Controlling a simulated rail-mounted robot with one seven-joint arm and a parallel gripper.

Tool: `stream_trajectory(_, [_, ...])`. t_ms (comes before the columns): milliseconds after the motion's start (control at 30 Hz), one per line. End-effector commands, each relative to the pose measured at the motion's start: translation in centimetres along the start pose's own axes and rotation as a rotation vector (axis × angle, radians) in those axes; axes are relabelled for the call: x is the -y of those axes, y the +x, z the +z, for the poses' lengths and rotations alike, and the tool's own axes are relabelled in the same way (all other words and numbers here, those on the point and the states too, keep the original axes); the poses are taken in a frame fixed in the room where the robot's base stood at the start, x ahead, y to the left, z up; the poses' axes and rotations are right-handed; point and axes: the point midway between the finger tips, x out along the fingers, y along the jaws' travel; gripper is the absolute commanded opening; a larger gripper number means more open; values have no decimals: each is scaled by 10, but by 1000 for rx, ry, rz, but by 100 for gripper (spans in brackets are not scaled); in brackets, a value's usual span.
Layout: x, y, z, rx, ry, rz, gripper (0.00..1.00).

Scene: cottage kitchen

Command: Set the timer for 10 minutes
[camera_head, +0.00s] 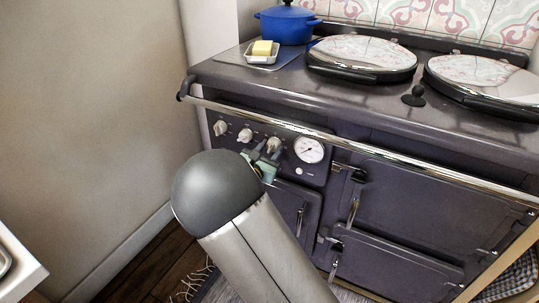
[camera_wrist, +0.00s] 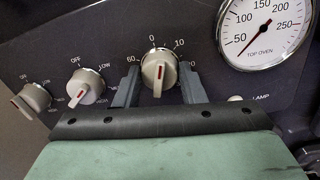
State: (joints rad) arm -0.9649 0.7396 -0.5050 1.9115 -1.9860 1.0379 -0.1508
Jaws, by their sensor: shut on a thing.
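The timer knob (camera_wrist: 160,68) is a round metal dial with a raised grip and a red mark, seen in the wrist view. The numbers 0, 10 and 60 show around its upper rim. The red mark stands close to upright; its exact reading is hard to tell. My gripper (camera_wrist: 158,92) has one dark finger on each side of the knob and is shut on it. In the head view the knob (camera_head: 273,145) is on the stove's control panel, left of the gauge, and my gripper (camera_head: 265,162) is partly hidden by my arm.
Two more knobs (camera_wrist: 86,86) (camera_wrist: 34,99) sit to the left. The top oven gauge (camera_wrist: 262,32) is at upper right. A chrome rail (camera_head: 330,138) runs above the panel. Butter (camera_head: 263,47) and a blue pot (camera_head: 287,24) stand on the stove top.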

Motion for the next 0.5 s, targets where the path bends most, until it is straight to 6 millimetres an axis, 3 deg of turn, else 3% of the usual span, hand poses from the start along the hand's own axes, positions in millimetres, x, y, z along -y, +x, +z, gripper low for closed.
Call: stream_trajectory(500, [1, -1, -6, 22, 402, -5, 14])
